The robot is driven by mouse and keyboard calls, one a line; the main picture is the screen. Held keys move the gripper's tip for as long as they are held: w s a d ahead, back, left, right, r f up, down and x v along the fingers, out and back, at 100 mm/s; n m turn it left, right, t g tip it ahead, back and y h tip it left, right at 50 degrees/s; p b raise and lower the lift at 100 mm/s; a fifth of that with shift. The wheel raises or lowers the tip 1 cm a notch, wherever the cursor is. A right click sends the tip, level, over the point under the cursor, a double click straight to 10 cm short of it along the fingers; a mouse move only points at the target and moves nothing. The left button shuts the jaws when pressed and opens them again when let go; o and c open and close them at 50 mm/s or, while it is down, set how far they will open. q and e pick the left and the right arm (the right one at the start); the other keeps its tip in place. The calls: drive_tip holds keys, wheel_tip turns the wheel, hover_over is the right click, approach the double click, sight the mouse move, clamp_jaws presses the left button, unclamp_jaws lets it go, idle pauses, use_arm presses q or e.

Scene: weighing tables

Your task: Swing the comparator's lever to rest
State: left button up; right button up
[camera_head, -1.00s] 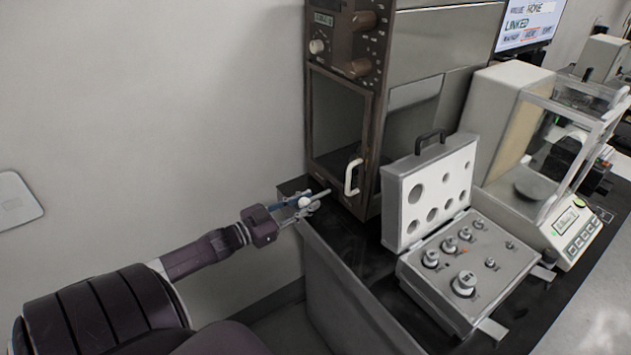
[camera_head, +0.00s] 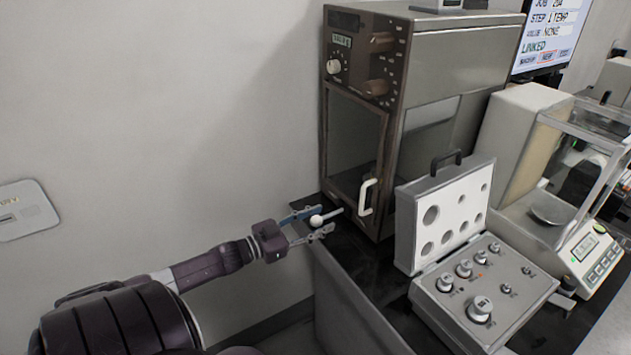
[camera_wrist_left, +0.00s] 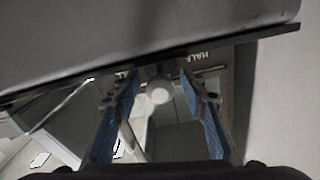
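The comparator (camera_head: 352,135) is the tall brown and grey cabinet with a glass door. Its lever (camera_head: 334,213) sticks out low at its left and ends in a white ball knob (camera_head: 316,220). My left gripper (camera_head: 318,222) is open at the knob, one finger on each side. In the left wrist view the knob (camera_wrist_left: 160,92) sits between the tips of my left gripper (camera_wrist_left: 160,88), with a gap to each blue pad. Lettering reading "HALF" (camera_wrist_left: 196,56) shows beside the lever there. My right gripper is not in view.
A white door handle (camera_head: 367,196) stands out to the right of the lever. An open weight case (camera_head: 420,262) with several weights is in front of the comparator. A balance (camera_head: 590,262) and a screen (camera_head: 548,30) are farther right. The dark table's left edge runs below my gripper.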

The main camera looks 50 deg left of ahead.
use_arm(q)
drive_tip(key=v, duration=1.2)
drive_tip(key=shift+f, duration=0.1)
